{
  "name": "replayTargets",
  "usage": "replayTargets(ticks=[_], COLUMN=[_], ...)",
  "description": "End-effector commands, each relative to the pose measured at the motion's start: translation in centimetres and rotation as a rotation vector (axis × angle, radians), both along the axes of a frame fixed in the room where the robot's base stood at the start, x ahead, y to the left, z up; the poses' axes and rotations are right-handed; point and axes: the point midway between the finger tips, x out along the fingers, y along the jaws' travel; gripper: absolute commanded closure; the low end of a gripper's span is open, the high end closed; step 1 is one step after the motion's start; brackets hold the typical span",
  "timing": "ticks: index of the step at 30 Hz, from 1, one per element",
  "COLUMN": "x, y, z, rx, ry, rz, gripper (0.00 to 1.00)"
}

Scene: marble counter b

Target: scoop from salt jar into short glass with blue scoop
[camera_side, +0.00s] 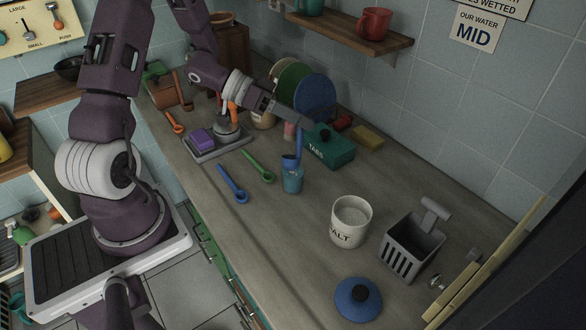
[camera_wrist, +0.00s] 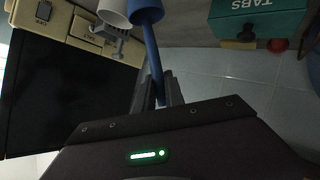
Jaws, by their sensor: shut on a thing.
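My gripper (camera_side: 303,122) is shut on the handle of a blue scoop (camera_side: 299,142), which hangs down with its bowl just above or at the mouth of a short teal glass (camera_side: 292,182). I cannot tell if the bowl touches the rim, and its contents are hidden. In the wrist view the blue scoop (camera_wrist: 153,55) runs up from between the fingers (camera_wrist: 160,92). The white salt jar (camera_side: 343,236) stands open to the right, with pale salt inside. A white rim beside the scoop bowl in the wrist view looks like this jar (camera_wrist: 114,12).
Another blue scoop (camera_side: 231,182) and a green scoop (camera_side: 256,165) lie left of the glass. A teal TABS box (camera_side: 334,150) stands behind it. A grey slotted caddy (camera_side: 412,243) and a blue lid (camera_side: 358,299) are near the salt jar. Counter between glass and jar is clear.

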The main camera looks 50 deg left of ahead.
Motion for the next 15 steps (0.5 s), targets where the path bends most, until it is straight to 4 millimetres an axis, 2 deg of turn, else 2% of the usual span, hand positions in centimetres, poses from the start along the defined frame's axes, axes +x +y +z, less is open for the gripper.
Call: replayTargets(ticks=[9, 15], x=[-2.4, -3.2], y=[-2.2, -3.1], z=[0.0, -0.2], rx=[0.198, 0.281], ry=[-0.208, -0.3], rz=[0.002, 0.001], gripper=[1.0, 1.0])
